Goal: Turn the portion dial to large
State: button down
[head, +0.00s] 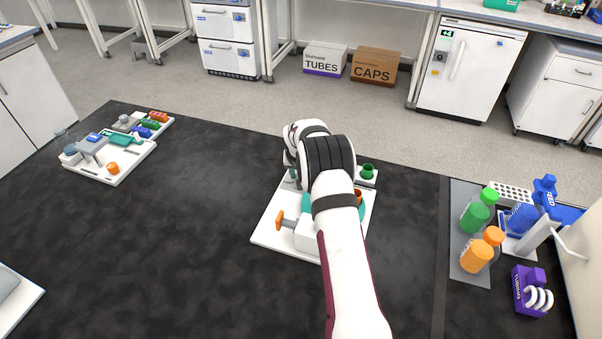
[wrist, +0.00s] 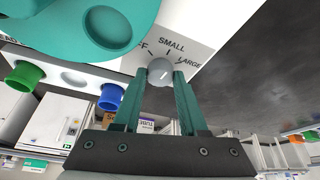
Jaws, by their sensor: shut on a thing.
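The portion dial (wrist: 160,70) is a small grey knob on a white panel (wrist: 208,38), seen in the wrist view. The labels around it read SMALL and LARGE, with the end of a third word, "FF", at the left. A short white mark shows on the knob; it seems to lean up and right, but its exact setting is hard to tell. My gripper (wrist: 160,75) has its two teal fingers shut on the dial, one on each side. In the head view my arm covers the dial and the fingers; the white dispenser base (head: 268,240) shows around it.
A teal round part (wrist: 112,25) of the dispenser is close to the left finger. An orange handle (head: 279,218) sticks out on its left side. Bottles (head: 476,257) stand at the right on a grey mat. The black bench to the left is mostly clear.

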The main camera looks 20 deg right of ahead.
jog(key=m+g+h, duration=0.1)
jog(key=m, duration=0.3)
jog(key=shift+w+a+m, duration=0.1)
jog(key=shift+m, duration=0.2)
jog(key=shift+w+m+g+h, duration=0.1)
jog(key=shift+m+g+h, duration=0.3)
jog(key=shift+m, duration=0.9)
jog(key=shift+m+g+h, duration=0.2)
jog(key=shift+m+g, duration=0.3)
jog(key=shift+m, duration=0.8)
jog(key=shift+a, duration=0.1)
jog(key=shift+c, duration=2.2)
grip_release()
jog(key=v, duration=1.5)
jog(key=shift+r, duration=0.4)
jog(key=shift+a, duration=0.1)
